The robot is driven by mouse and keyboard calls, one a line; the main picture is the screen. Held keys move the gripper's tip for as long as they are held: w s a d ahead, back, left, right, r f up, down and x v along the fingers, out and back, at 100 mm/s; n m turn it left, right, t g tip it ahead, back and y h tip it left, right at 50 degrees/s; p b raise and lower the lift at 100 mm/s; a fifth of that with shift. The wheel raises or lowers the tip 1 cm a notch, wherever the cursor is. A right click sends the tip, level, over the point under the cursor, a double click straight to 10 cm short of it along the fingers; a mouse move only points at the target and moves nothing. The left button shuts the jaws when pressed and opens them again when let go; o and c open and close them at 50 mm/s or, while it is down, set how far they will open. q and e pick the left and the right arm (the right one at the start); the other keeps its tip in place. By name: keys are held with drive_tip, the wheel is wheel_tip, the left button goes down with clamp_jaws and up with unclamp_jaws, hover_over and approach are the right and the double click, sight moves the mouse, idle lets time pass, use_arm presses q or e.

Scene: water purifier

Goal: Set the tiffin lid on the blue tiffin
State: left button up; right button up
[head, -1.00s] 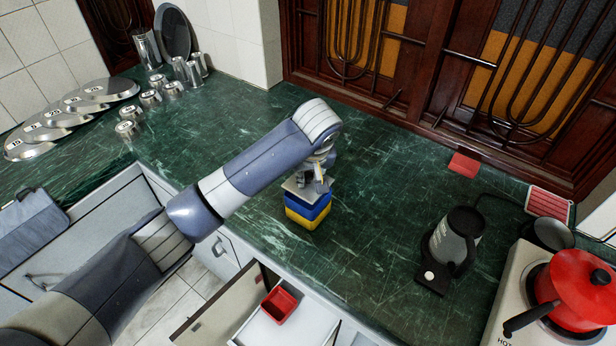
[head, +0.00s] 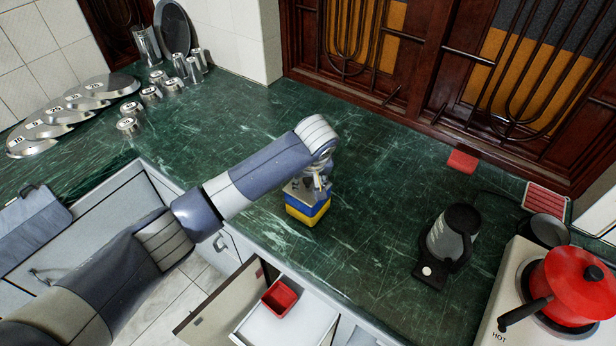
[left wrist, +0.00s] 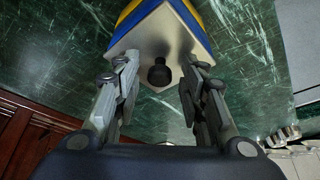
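The tiffin lid (left wrist: 152,45) is a pale square plate with a black knob (left wrist: 160,73). It lies over the blue tiffin (head: 312,204), which is stacked on a yellow tiffin (head: 307,216) on the green counter. In the left wrist view the lid covers most of the stack, with blue and yellow showing past its edges. My left gripper (left wrist: 161,76) is open, its fingers on either side of the knob with gaps between. In the head view the left gripper (head: 318,184) is just above the lid and hides part of it. My right gripper is not in view.
A red container (head: 280,298) sits at an open drawer below the counter edge. A black-and-grey kettle (head: 453,235) and a red pot (head: 572,287) on a stove stand right. Steel cups (head: 152,93) and plates (head: 50,125) are far left. The counter between stack and kettle is clear.

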use_arm(q)
drive_tip(key=shift+r, duration=0.2)
drive_tip(key=b+v, duration=0.2)
drive_tip(key=v, duration=1)
